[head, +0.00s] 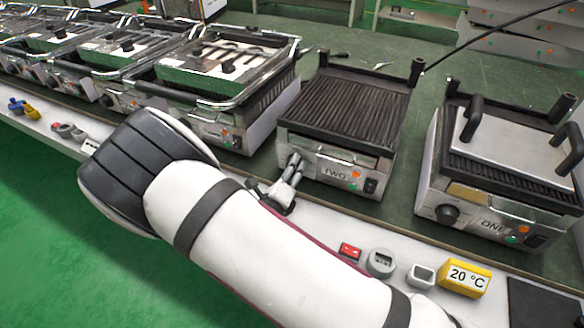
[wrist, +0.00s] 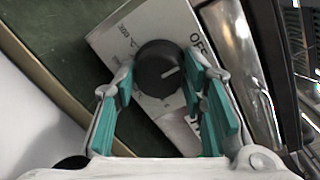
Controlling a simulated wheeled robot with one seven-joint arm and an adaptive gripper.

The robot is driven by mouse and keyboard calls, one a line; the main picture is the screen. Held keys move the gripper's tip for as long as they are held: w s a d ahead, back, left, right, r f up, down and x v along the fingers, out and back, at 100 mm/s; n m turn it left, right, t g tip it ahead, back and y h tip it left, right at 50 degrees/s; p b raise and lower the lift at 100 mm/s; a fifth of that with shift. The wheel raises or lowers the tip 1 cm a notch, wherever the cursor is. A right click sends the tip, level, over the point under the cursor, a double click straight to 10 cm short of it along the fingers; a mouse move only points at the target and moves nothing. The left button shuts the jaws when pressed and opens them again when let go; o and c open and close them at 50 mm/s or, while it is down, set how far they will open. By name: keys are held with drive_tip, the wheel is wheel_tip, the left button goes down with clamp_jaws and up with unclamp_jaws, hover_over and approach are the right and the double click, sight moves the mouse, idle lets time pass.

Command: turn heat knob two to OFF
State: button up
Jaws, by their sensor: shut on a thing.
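The grill labelled TWO (head: 342,118) stands on the bench in the head view, with a ribbed black plate on top. My gripper (head: 293,165) is at the left of its front panel. In the wrist view my gripper (wrist: 161,67) has a teal-padded finger on each side of the round black heat knob (wrist: 157,66) and is shut on it. The OFF lettering (wrist: 198,40) is on the pale panel, up and right of the knob. In the head view the knob is hidden behind my gripper.
The grill labelled ONE (head: 500,180) stands to the right, with black handles on top. A larger grill (head: 215,75) stands to the left. A yellow 20 °C block (head: 466,278) and a small red switch (head: 349,251) lie along the bench's front edge, below my gripper.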

drive_tip(key=o, duration=1.2)
drive_tip(key=shift+c, duration=0.2)
drive_tip(key=v, duration=1.2)
